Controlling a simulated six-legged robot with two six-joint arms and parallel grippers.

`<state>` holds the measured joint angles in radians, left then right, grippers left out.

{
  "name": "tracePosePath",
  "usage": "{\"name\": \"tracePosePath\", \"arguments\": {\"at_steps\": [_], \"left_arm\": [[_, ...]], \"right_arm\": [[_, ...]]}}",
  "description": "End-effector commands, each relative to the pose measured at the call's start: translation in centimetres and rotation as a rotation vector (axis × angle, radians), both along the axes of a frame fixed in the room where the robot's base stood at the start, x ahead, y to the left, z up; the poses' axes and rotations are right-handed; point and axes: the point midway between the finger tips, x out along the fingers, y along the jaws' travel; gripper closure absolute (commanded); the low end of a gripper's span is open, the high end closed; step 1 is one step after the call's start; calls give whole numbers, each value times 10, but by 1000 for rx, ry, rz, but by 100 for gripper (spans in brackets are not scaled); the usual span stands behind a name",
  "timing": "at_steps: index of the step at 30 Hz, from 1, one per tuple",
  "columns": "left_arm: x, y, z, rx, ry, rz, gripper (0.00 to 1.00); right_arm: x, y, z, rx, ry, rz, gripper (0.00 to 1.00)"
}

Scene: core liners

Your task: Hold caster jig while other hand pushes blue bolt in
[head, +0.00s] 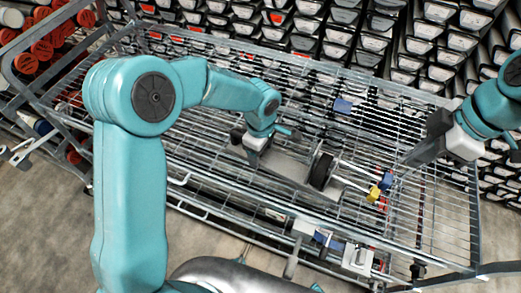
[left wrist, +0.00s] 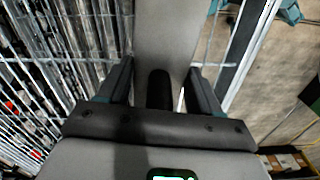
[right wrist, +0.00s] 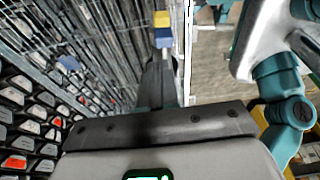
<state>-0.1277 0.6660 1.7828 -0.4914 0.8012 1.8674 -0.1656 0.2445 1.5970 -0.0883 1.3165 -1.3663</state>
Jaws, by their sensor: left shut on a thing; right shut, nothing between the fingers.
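The caster jig is a grey plate (head: 290,166) lying on the wire rack, with a black caster wheel (head: 321,171) at its right end. My left gripper (head: 254,154) is shut on a dark upright grip (left wrist: 160,88) at the jig's left end; the plate also shows in the left wrist view (left wrist: 168,35). The blue bolt head (head: 388,181) is right of the wheel, beside a yellow block (head: 374,194). My right gripper (head: 404,163) is shut and empty, its tips close to the blue piece (right wrist: 163,42); I cannot tell whether they touch.
The wire rack (head: 215,175) has raised metal rails around it. Rows of core liners (head: 330,35) stand behind it. Orange-capped tubes (head: 42,50) are at the left. A small white device (head: 357,258) is at the front edge.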

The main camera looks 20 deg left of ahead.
Motion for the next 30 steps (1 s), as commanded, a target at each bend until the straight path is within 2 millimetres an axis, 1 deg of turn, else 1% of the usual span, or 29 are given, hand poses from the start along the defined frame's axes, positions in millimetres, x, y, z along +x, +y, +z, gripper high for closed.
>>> {"name": "tracePosePath", "arguments": {"at_steps": [1, 3, 6, 7, 10, 30], "left_arm": [[0, 0, 0, 0, 0, -2, 96], [0, 0, 0, 0, 0, -2, 96], [0, 0, 0, 0, 0, -2, 96], [0, 0, 0, 0, 0, -1, 96], [0, 0, 0, 0, 0, -1, 97], [0, 0, 0, 1, 1, -2, 97]], "right_arm": [[-8, -15, 2, 25, 1, -51, 100], [-15, -31, 5, 37, -1, -97, 100], [-17, -44, 8, 39, -9, -133, 100], [-17, -46, 9, 39, -10, -137, 100], [-17, -48, 6, 38, -8, -143, 100], [-16, -39, -22, 36, -6, -141, 100]]}}
